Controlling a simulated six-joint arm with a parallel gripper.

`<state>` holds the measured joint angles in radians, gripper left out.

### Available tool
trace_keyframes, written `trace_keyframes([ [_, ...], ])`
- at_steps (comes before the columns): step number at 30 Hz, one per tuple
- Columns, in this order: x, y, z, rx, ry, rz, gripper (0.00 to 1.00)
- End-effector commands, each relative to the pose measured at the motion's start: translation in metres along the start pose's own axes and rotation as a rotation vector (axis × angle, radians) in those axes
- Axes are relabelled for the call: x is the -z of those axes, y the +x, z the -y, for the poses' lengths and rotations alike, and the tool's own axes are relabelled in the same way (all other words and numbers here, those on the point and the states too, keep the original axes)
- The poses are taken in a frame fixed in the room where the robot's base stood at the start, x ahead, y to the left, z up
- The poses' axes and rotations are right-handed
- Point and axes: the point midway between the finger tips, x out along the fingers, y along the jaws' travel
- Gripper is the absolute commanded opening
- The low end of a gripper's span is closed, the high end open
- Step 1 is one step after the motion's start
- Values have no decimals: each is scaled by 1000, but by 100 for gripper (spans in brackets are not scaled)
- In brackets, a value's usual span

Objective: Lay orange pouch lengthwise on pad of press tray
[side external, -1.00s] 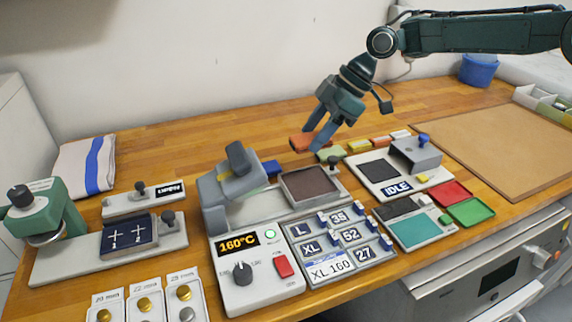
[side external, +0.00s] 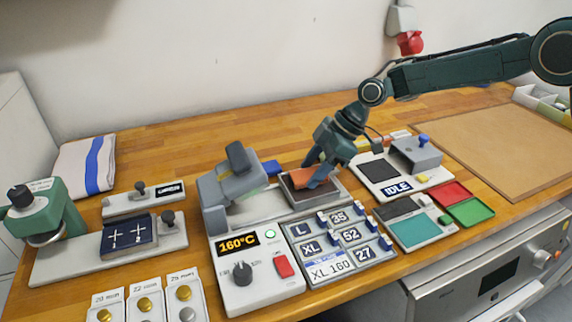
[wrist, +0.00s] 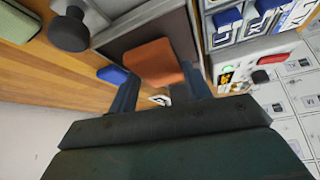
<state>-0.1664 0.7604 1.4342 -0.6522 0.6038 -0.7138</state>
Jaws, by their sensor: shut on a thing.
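The orange pouch (side external: 305,177) is held between the fingers of my gripper (side external: 315,176), over the brown pad of the press tray (side external: 299,195). In the wrist view the pouch (wrist: 155,62) lies between the two fingers (wrist: 160,98), with the dark brown pad (wrist: 178,28) beneath and beyond it. The pouch looks low over the pad or touching it; I cannot tell which. Part of the pouch is hidden by a finger in the side view.
The press head (side external: 230,187) stands left of the pad. A round dark knob (wrist: 69,31) sticks up beside the tray. The size selector panel (side external: 341,242) is in front, and the white IDLE unit (side external: 377,170) is to the right.

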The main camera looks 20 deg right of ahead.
Motion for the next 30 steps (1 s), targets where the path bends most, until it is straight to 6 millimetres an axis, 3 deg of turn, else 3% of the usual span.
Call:
trace_keyframes([
  [16,-6,9,0,-1,-1,0,27],
  [17,-6,10,0,-1,-1,0,51],
  [20,-6,9,0,-1,-1,0,70],
  [30,-5,8,0,-1,-1,-1,72],
])
